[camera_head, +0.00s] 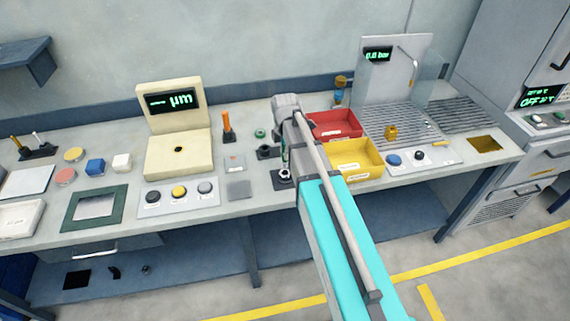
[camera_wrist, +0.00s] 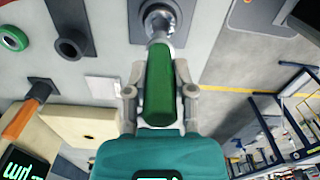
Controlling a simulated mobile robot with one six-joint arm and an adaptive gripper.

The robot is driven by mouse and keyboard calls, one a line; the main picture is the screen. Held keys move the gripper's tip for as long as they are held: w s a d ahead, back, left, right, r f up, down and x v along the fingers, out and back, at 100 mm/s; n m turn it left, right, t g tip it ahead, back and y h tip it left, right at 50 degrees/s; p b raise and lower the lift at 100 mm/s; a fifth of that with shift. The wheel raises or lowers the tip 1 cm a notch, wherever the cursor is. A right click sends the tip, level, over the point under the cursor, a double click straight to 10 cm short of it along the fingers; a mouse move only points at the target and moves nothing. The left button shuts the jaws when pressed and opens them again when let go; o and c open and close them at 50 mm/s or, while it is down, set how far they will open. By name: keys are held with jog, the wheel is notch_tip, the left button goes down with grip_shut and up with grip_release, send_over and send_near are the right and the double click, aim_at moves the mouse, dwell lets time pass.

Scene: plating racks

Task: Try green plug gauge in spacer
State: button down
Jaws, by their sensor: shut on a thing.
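My gripper (camera_wrist: 160,95) is shut on the green handle of the plug gauge (camera_wrist: 160,85), one finger on each side. The gauge's metal tip points at a light metal spacer (camera_wrist: 148,12) on a dark square base. The tip overlaps the spacer's bore in the wrist view; I cannot tell how deep it is, if in at all. In the head view the spacer (camera_head: 284,174) sits near the front of the bench, just below the green gauge (camera_head: 285,154), which my arm partly hides.
A dark ring on a square base (camera_wrist: 72,46) and a green ring (camera_wrist: 13,38) lie nearby. An orange-handled gauge (camera_head: 228,125) stands in a holder behind. Red (camera_head: 345,134) and yellow (camera_head: 374,152) bins stand to the right. A cream gauge unit (camera_head: 178,150) stands left.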

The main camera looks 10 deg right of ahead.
jog(key=shift+r+p, duration=0.95)
jog(key=shift+r, duration=0.1)
